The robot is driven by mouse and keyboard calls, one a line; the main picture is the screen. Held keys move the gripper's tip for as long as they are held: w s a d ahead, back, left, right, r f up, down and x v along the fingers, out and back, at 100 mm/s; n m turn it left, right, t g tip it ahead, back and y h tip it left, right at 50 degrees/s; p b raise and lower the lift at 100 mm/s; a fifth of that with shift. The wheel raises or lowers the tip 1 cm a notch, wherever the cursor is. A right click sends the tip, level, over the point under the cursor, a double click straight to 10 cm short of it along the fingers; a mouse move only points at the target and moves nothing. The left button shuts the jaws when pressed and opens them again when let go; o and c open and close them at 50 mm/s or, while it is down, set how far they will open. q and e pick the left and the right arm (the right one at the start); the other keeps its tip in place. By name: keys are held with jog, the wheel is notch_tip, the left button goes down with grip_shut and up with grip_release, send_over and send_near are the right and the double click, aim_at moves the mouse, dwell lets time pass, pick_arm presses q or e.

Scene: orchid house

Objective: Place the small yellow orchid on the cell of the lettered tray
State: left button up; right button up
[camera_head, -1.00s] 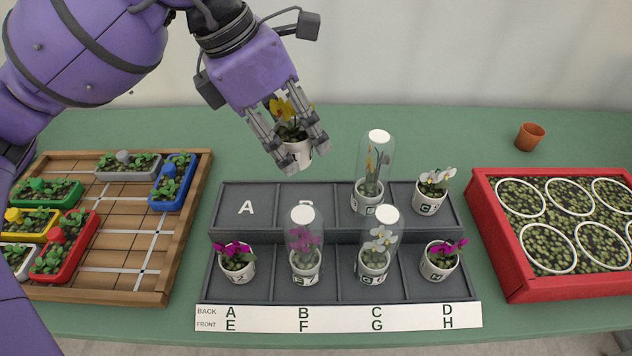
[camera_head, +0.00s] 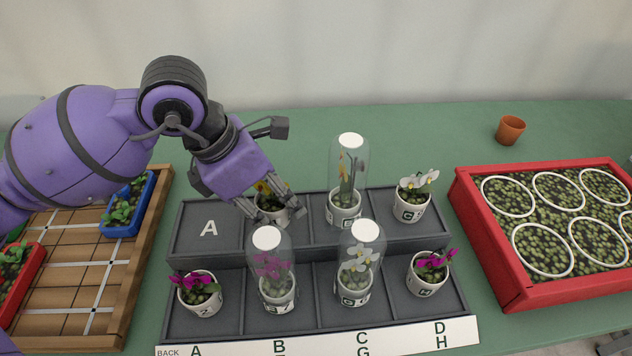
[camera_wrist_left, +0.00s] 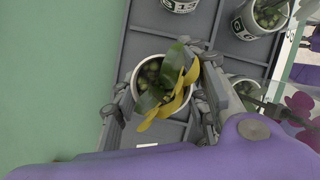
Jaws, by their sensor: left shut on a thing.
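The small yellow orchid (camera_head: 270,203) is in a white pot, at the back-row cell just right of cell A on the lettered tray (camera_head: 182,246). My left gripper (camera_head: 272,214) is shut on its pot, with a finger on each side. In the left wrist view the orchid (camera_wrist_left: 165,85) shows from above, between the fingers of the left gripper (camera_wrist_left: 163,95). The fingers and the clear cover in front hide part of the pot, so I cannot tell whether its base touches the cell floor. My right gripper is not in view.
Cell A (camera_head: 209,228) is empty. Clear covers stand over a magenta orchid (camera_head: 272,270), a white orchid (camera_head: 357,262) and a back-row plant (camera_head: 345,190). A red crate (camera_head: 500,270) is right, a wooden board (camera_head: 140,270) left, and a terracotta pot (camera_head: 510,130) behind.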

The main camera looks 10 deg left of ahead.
pick_arm(q)
jog(key=shift+f, duration=0.5)
jog(key=shift+f, duration=0.2)
jog(key=o, duration=1.3)
jog(key=shift+r, duration=0.1)
jog(key=shift+c, duration=0.2)
jog(key=v, duration=1.2)
jog(key=shift+r+p, duration=0.15)
jog(key=shift+p, duration=0.2)
jog(key=shift+w, duration=0.1)
